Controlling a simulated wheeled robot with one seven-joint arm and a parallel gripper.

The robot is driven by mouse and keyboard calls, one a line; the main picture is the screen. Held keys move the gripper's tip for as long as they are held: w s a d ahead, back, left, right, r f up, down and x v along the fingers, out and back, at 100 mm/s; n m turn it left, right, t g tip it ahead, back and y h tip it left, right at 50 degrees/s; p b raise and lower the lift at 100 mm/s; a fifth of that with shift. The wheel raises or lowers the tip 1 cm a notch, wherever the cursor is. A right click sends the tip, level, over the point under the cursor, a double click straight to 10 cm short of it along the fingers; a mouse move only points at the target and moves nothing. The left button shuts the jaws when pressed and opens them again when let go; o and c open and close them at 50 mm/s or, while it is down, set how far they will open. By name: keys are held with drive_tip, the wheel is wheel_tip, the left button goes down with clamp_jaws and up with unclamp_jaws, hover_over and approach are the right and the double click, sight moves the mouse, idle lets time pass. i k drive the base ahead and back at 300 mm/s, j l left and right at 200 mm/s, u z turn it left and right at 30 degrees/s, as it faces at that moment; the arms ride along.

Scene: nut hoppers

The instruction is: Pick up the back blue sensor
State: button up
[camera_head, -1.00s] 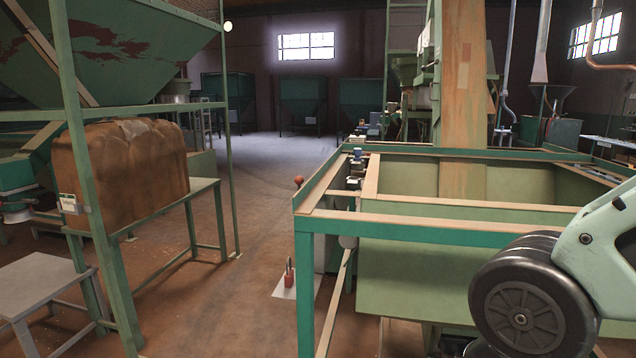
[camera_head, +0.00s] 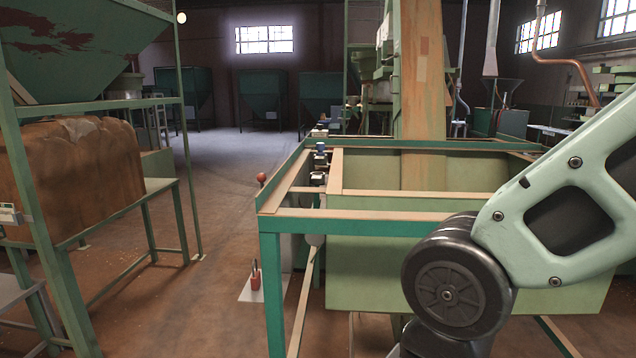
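A small blue sensor (camera_head: 320,147) sits on a pale mount at the left rail of the green hopper frame, near the frame's far left part. Another small dark and pale device (camera_head: 319,132) shows just behind it. It is too small to tell whether this is also a blue sensor. My arm crosses the right side of the view, in front of the hopper frame. My gripper is out of view.
The green hopper frame (camera_head: 360,227) stands close ahead, with a tan inner rim. A table with a brown sack (camera_head: 75,170) stands at left. A red-handled item (camera_head: 255,275) is low beside the frame. Clear floor (camera_head: 215,215) runs between the frame and the table.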

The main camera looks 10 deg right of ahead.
sight(320, 146)
drive_tip(key=i+j+u, duration=0.2)
drive_tip(key=j+u, duration=0.25)
drive_tip(key=i+j+u, duration=0.25)
drive_tip(key=u, duration=0.2)
drive_tip(key=i+j+u, duration=0.2)
drive_tip(key=i+u, duration=0.2)
drive_tip(key=i+j+u, duration=0.1)
drive_tip(key=i+u, duration=0.15)
drive_tip(key=u, duration=0.2)
drive_tip(key=i+j+u, duration=0.1)
drive_tip(key=i+u, duration=0.25)
drive_tip(key=i, duration=0.35)
drive_tip(key=i+z, duration=0.65)
drive_tip(key=z, duration=0.15)
